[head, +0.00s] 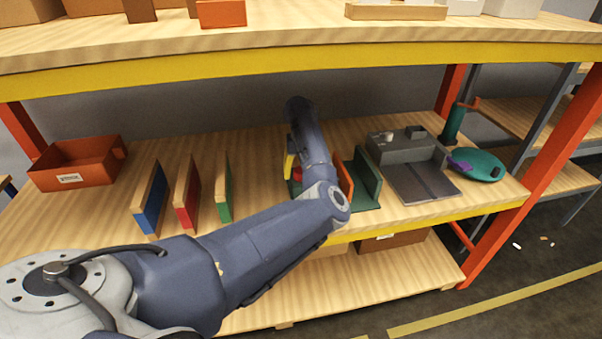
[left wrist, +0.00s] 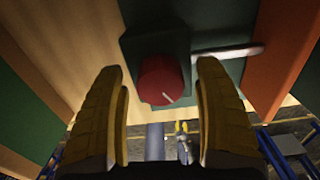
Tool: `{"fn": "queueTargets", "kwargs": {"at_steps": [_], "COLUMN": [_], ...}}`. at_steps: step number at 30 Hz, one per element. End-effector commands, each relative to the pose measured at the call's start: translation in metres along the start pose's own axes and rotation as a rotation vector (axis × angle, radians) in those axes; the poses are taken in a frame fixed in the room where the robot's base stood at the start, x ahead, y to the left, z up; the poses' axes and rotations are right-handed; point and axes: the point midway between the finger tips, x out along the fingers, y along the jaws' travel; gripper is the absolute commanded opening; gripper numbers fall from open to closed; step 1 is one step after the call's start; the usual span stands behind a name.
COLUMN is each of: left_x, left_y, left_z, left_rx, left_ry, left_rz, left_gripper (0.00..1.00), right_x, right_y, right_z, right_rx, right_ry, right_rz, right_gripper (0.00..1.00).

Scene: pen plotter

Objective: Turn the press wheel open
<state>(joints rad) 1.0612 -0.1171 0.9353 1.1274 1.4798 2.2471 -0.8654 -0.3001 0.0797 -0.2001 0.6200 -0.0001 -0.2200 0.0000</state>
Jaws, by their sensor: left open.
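The press wheel is a red round knob with a pale mark on its face; it shows in the left wrist view (left wrist: 160,80), mounted on a dark green block (left wrist: 155,42). In the head view only a small red part (head: 297,174) shows beside my arm. My left gripper (left wrist: 159,72) is open, with one yellow finger on each side of the knob. In the head view my arm mostly hides the left gripper (head: 289,166). My right gripper is not in view.
An orange panel (head: 346,176) and a green panel (head: 367,178) stand right of my left forearm. Blue (head: 150,198), red (head: 188,194) and green (head: 224,189) upright panels stand left. A grey machine (head: 408,165) is at right, an orange bin (head: 78,165) at far left. A shelf overhangs.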

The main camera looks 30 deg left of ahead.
Motion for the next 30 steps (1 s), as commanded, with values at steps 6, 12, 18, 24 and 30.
{"fn": "queueTargets", "kwargs": {"at_steps": [6,12,18,24,30], "left_x": [0.0036,0.0035,0.0034,0.0033,0.0033], "left_y": [-0.0002,-0.0001,-0.0001,-0.0001,-0.0001], "left_z": [0.0001,0.0002,0.0001,0.0002,0.0002], "left_rx": [0.001,0.001,0.001,0.001,-0.001], "left_ry": [-0.001,-0.001,-0.001,-0.001,-0.001], "left_rz": [-0.001,0.000,0.000,0.000,0.000], "left_gripper": [0.70,0.71,0.48,0.25,0.11], "right_x": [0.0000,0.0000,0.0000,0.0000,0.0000], "right_y": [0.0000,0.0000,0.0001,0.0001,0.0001], "right_z": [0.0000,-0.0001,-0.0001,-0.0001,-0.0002], "right_rx": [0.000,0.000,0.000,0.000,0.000], "right_ry": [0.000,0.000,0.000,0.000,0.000], "right_rz": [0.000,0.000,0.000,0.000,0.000], "right_gripper": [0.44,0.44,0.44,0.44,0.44]}}
